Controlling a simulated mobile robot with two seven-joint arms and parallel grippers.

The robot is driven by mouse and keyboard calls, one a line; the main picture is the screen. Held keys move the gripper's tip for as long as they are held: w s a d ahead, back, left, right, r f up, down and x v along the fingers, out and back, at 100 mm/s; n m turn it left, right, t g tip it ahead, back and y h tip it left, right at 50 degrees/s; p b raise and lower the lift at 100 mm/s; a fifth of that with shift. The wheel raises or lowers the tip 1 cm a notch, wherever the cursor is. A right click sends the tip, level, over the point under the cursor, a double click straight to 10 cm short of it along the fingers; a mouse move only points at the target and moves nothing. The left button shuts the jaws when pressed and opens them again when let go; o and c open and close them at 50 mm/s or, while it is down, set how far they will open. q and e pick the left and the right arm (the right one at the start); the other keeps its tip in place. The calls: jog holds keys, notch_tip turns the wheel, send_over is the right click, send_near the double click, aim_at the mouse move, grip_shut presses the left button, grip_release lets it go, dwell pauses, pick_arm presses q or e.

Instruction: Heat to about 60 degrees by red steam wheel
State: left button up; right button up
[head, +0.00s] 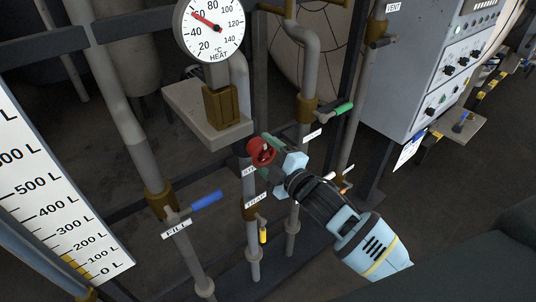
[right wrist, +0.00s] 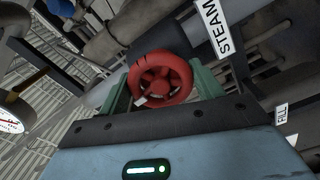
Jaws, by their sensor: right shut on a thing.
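The red steam wheel (head: 261,151) is on the pipe below the grey shelf in the head view. My right gripper (head: 272,156) is shut on the wheel. In the right wrist view the red wheel (right wrist: 160,78) sits between the green fingers, in front of a "STEAM" label (right wrist: 222,28). The heat gauge (head: 209,30) has a white dial, and its red needle points up-left near 60, partly covering that number. The gauge also shows at the left edge of the right wrist view (right wrist: 14,122). My left gripper is not in view.
A grey control cabinet (head: 425,75) stands right. A litre scale (head: 50,205) is at left.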

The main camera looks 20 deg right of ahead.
jog(key=shift+r+m, duration=0.1)
jog(key=shift+m, duration=0.3)
jog(key=o, duration=1)
jog(key=shift+v, duration=3.9)
